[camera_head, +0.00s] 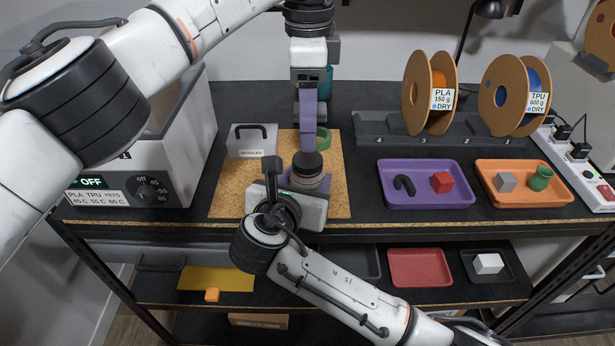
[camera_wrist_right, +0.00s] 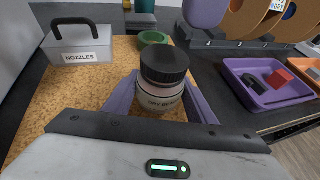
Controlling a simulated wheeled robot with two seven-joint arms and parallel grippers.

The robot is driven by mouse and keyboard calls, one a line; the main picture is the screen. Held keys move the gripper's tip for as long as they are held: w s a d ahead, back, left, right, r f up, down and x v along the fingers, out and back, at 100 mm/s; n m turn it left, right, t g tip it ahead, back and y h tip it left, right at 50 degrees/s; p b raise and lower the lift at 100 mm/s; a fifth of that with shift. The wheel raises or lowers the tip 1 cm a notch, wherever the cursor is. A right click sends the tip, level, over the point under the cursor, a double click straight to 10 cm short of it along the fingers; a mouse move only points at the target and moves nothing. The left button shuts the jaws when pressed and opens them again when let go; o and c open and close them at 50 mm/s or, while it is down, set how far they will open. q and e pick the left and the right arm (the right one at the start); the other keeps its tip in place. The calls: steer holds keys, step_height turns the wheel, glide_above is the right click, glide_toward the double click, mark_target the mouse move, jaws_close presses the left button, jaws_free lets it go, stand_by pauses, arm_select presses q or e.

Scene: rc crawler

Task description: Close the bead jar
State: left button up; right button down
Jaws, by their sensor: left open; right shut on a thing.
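The bead jar (camera_head: 312,182) is a clear-walled jar with a label and stands upright over the cork mat (camera_head: 235,190). A black ribbed lid (camera_head: 307,164) sits level on its top; I cannot tell whether it is screwed tight. In the right wrist view, the lid (camera_wrist_right: 164,64) covers the jar mouth and the jar body (camera_wrist_right: 158,101) shows below. My right gripper (camera_head: 308,180) is shut on the jar body, with purple fingers on both sides. My left gripper (camera_head: 308,146) is open and empty, pointing down just above the lid; its fingers look edge-on.
A grey NOZZLES box (camera_head: 252,141) and a green ring-shaped dish (camera_head: 323,139) are behind the jar. A purple tray (camera_head: 426,202) and an orange tray (camera_head: 522,198) stand right. Spools (camera_head: 417,95) stand behind them. A dryer box (camera_head: 150,150) is left.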

mark_target(307, 158)
arm_select(q)
step_height(307, 158, down, 7)
steer(key=shift+r, duration=0.1)
stand_by(0.4)
